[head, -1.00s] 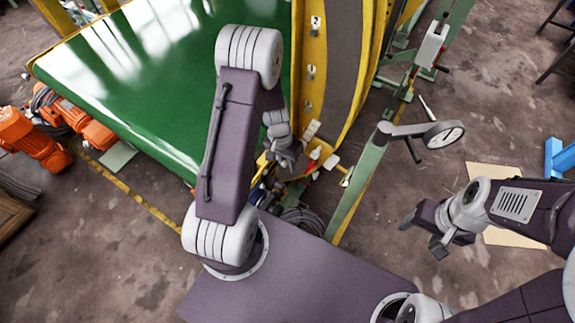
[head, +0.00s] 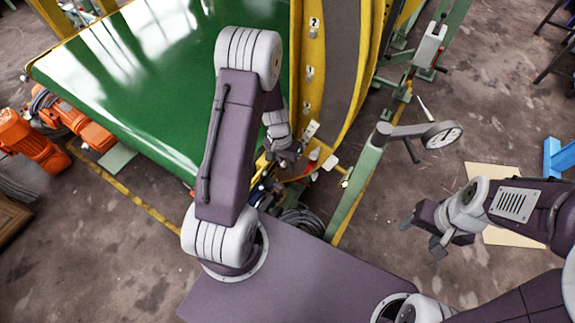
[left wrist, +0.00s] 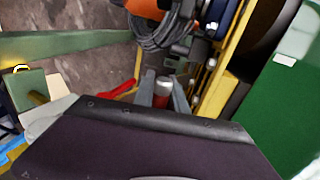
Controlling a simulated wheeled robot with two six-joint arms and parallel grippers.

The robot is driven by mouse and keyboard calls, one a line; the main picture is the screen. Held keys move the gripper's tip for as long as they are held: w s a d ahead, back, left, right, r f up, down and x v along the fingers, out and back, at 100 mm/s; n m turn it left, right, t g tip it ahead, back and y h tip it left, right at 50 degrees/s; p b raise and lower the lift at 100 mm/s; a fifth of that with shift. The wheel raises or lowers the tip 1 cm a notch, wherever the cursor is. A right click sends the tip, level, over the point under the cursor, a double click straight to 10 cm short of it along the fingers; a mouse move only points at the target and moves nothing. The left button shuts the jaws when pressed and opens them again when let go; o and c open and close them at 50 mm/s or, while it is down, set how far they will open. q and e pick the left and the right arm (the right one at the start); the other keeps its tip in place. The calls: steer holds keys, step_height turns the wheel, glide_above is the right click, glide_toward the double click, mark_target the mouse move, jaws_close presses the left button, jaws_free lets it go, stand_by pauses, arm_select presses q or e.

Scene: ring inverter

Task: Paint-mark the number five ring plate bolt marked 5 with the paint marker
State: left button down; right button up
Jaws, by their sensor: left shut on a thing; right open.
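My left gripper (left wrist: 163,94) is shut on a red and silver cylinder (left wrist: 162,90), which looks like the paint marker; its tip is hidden. In the head view my left gripper (head: 293,158) is low beside the lower end of the yellow ring plate (head: 301,55), partly hidden by my own arm. Small pale numbered tags (head: 309,74) run down that plate. Their numbers are too small to read surely, and I cannot pick out the bolt marked 5. My right gripper (head: 421,233) is open and empty over the floor at the right.
A green belt (head: 140,85) fills the upper left. A green post with a round dial (head: 442,134) stands right of the ring. Orange motors (head: 30,140) lie far left. Cables (head: 300,220) and a red lever (left wrist: 118,88) are close to my left gripper.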

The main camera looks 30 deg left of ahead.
arm_select(q)
steer(key=shift+s+a+f+b, duration=0.1)
steer(key=shift+s+b, duration=0.6)
steer(key=shift+s, duration=0.4)
steer(key=shift+s+a+b, duration=0.1)
steer(key=shift+s+b, duration=0.55)
steer(key=shift+s, duration=0.7)
